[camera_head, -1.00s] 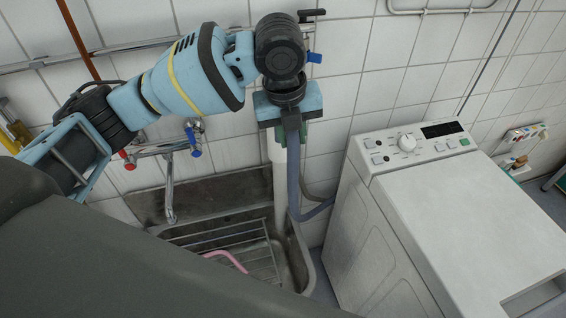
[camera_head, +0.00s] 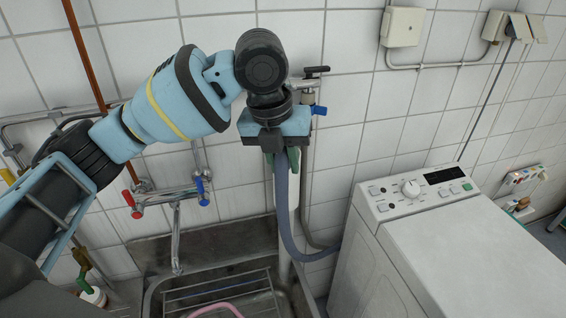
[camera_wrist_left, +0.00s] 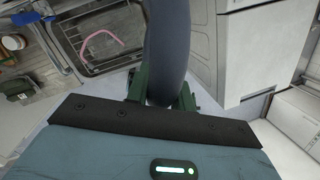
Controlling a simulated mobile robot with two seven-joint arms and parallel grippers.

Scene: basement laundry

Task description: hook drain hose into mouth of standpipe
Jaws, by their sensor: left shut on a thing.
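My left gripper (camera_head: 281,158), with green fingers, is shut on the grey drain hose (camera_head: 288,212) near its upper end, in front of the tiled wall. The hose hangs from the fingers and curves right toward the washing machine (camera_head: 420,215). In the left wrist view the hose (camera_wrist_left: 167,45) runs up and away from between the green fingers (camera_wrist_left: 160,92). The white standpipe (camera_head: 284,264) stands upright behind the hose at the sink's right side. Its mouth is hidden behind the gripper and hose, so I cannot tell whether the hose end is in it. My right gripper is out of view.
A metal sink (camera_head: 158,292) with a wire rack and a pink hose lies below. A tap with red and blue handles (camera_head: 170,197) is left of the standpipe.

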